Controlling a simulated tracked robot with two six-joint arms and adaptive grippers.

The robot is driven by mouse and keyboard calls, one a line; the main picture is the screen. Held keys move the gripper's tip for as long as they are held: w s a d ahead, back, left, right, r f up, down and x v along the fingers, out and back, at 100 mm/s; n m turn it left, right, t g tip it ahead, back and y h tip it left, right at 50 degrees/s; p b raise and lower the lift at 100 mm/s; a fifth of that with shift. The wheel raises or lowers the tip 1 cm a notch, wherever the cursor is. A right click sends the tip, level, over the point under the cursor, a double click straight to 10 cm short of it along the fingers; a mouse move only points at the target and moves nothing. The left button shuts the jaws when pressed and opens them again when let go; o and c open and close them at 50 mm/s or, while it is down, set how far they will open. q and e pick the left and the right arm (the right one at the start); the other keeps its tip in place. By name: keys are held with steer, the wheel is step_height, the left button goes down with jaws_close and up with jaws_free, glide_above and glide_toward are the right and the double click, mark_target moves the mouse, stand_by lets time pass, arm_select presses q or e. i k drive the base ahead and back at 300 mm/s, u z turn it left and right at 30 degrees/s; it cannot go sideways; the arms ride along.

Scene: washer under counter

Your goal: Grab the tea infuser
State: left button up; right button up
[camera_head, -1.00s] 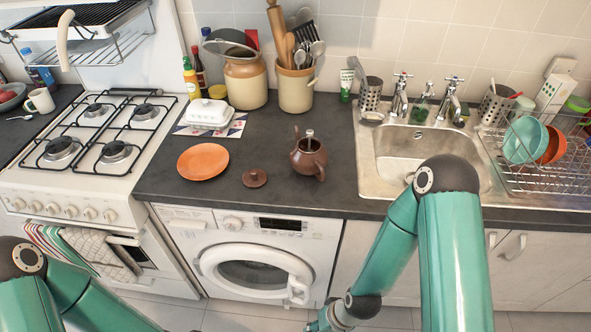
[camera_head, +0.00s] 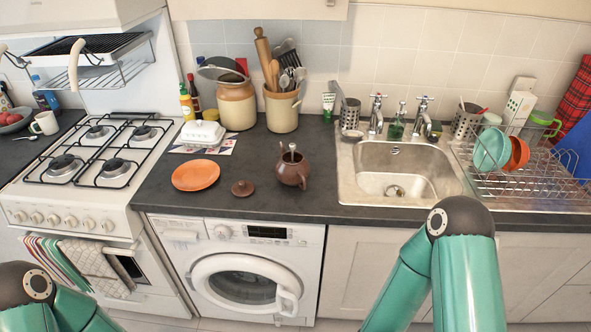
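The tea infuser (camera_head: 292,150) stands in the open brown teapot (camera_head: 291,171), with only its upper end showing above the rim. The rest of it is hidden inside the pot. The teapot sits on the dark counter above the washer. Its brown lid (camera_head: 242,188) lies on the counter to the left of it. My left arm shows at the bottom left and my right arm at the bottom right, both in front of and below the counter. Neither gripper is in the picture.
An orange plate (camera_head: 196,175) and a white butter dish (camera_head: 202,133) are left of the teapot. A utensil crock (camera_head: 282,110) stands behind it. The sink (camera_head: 399,172) and dish rack (camera_head: 515,180) are to the right. The counter right around the teapot is clear.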

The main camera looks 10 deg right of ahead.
mark_target(292, 147)
steer(key=z, duration=0.05)
steer(key=i, duration=0.9)
steer(key=u, duration=0.1)
